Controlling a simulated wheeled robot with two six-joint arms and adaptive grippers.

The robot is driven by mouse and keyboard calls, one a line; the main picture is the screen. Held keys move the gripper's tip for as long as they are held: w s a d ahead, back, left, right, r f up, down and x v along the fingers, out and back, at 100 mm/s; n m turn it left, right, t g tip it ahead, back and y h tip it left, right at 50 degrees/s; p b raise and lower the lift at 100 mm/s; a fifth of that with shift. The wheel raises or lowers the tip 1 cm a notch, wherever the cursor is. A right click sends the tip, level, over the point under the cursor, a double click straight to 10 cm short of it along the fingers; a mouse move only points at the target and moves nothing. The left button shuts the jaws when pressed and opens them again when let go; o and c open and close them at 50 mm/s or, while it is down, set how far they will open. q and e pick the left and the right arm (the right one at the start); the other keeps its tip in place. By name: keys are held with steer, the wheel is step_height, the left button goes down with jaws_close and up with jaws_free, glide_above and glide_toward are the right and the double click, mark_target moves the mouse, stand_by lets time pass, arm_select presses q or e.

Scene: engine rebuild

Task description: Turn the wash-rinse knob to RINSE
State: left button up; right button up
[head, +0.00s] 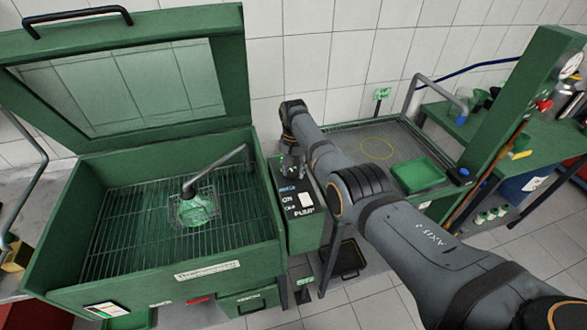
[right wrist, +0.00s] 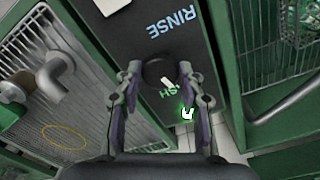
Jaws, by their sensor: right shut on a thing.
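The wash-rinse knob (right wrist: 157,71) is a round dark knob on the black control panel (right wrist: 150,35). In the right wrist view its white pointer mark lies toward the WASH label, which is partly hidden. The blue RINSE label (right wrist: 172,22) is on the opposite side of the knob. My right gripper (right wrist: 160,77) is shut on the knob, one finger on each side of it. In the head view, my right gripper (head: 290,164) is at the back of the panel, and the knob is hard to make out. My left gripper is not in view.
A green wash tank (head: 160,268) with its lid (head: 225,80) raised stands left of the panel, with a mesh basket (head: 192,209) on its grate. A draining tray (head: 345,140) with a green dish (head: 418,174) lies to the right. White tiled wall stands behind.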

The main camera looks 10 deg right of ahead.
steer(key=n, duration=0.4)
steer(key=shift+n, duration=0.3)
steer(key=n, duration=0.4)
steer(key=shift+n+p, duration=0.3)
steer(key=shift+p, duration=0.1)
steer(key=n, duration=0.4)
steer(key=shift+n, duration=2.6)
steer(key=o, duration=1.2)
steer(key=shift+r, duration=0.1)
